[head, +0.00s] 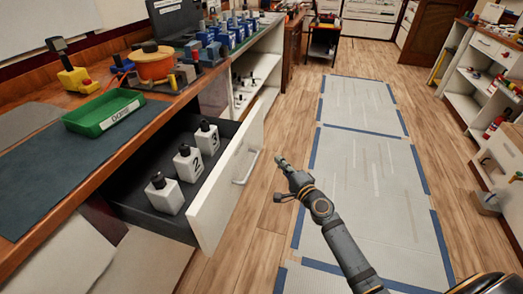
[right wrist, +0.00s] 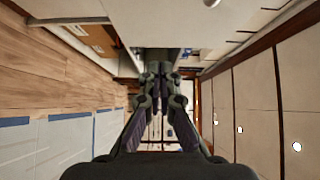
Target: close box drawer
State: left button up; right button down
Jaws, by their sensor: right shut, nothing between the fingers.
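The drawer (head: 226,185) stands pulled out from under the wooden worktop. Its front is white with a pale bar handle (head: 246,168), and its inside is dark. Three white blocks with black tops, two of them showing the numbers 2 (head: 189,163) and 3 (head: 206,138), stand upright in it. My right gripper (head: 282,162) is in front of the drawer, to the right of the handle and apart from it, with nothing held. In the right wrist view its fingers (right wrist: 158,72) are together. My left gripper is not in view.
Blue vises line the bench farther back. A taped pale floor area (head: 370,180) lies clear to the right. Shelves (head: 470,95) stand at the far right.

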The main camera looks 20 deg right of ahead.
aim_at(257, 144)
jog(key=w+a, duration=0.1)
jog(key=w, duration=0.1)
jog(key=w+a, duration=0.1)
jog(key=w, duration=0.2)
jog(key=w+a, duration=0.2)
jog(key=shift+w, duration=0.15)
jog(key=shift+w+a, duration=0.15)
jog(key=shift+a, duration=0.1)
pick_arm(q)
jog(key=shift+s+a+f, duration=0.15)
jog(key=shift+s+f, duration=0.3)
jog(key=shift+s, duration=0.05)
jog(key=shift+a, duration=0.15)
